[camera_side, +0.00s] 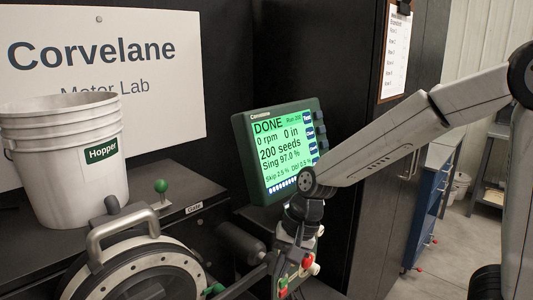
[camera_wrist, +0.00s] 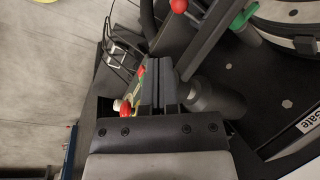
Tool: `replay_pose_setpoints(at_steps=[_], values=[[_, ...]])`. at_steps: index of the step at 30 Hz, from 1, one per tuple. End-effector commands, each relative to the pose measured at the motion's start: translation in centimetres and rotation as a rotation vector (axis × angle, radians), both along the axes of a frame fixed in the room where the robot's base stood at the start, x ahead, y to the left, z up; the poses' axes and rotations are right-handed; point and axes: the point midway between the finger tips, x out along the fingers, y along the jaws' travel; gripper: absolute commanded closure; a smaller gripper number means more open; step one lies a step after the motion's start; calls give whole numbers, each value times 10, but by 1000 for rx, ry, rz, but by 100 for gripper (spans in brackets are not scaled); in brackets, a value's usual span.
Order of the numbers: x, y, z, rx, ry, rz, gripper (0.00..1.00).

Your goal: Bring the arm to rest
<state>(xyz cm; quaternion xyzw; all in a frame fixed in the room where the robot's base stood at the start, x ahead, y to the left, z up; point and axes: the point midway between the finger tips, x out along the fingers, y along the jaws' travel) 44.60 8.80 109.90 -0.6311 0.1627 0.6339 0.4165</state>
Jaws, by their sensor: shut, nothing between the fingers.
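My gripper (camera_wrist: 158,65) shows in the wrist view with its fingers together and nothing between them. In the side view my arm comes in from the right and my wrist hangs down below the lower right corner of the lit monitor (camera_side: 281,145). My fingertips are hard to make out there against dark parts.
A white hopper bucket (camera_side: 65,165) stands on the dark bench at the left. A round seed meter with a grey handle (camera_side: 122,228) is in front of it. A green-knobbed gate lever (camera_side: 161,187) rises beside it. The monitor reads DONE, 200 seeds. Open floor lies at the right.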

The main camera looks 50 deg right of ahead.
Motion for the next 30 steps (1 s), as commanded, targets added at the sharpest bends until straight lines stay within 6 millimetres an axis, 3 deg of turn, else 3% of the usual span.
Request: replay_pose_setpoints(at_steps=[6,12,18,30], values=[[-29,-53,-41,-264,-125,373,100],[-47,-80,-60,-416,-194,674,100],[-54,-88,-66,-468,-218,799,100],[-54,-88,-66,-471,-220,806,100]])
